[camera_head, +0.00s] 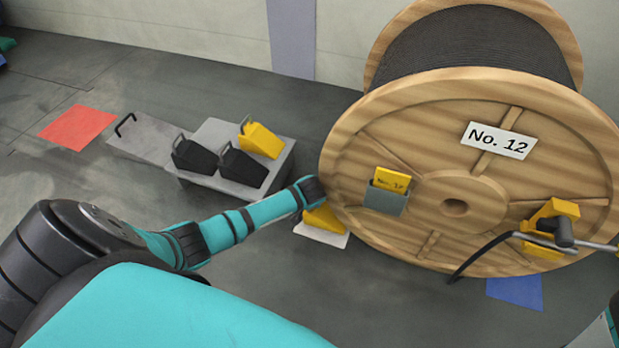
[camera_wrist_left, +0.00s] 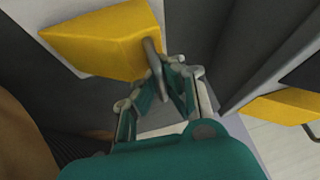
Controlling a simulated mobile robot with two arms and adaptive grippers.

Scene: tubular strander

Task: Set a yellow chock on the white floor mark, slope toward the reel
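A yellow chock (camera_head: 323,218) sits at the white floor mark (camera_head: 322,236), beside the lower left rim of the wooden reel (camera_head: 440,215) marked No. 12. My left forearm hides part of it in the head view. In the left wrist view the chock (camera_wrist_left: 105,42) shows large, its grey handle on the side toward my fingers. My left gripper (camera_wrist_left: 166,78) appears shut on that handle. Its fingers are hidden behind my wrist in the head view. Whether the chock rests fully on the mark is unclear. My right gripper is not in view.
A grey stepped stand (camera_head: 228,133) holds two black chocks (camera_head: 242,167) and another yellow chock (camera_head: 261,140). A red floor mark (camera_head: 77,123) lies far left, a blue one (camera_head: 515,291) below the reel. A yellow fitting (camera_head: 553,212) with a rod is at the reel's right.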

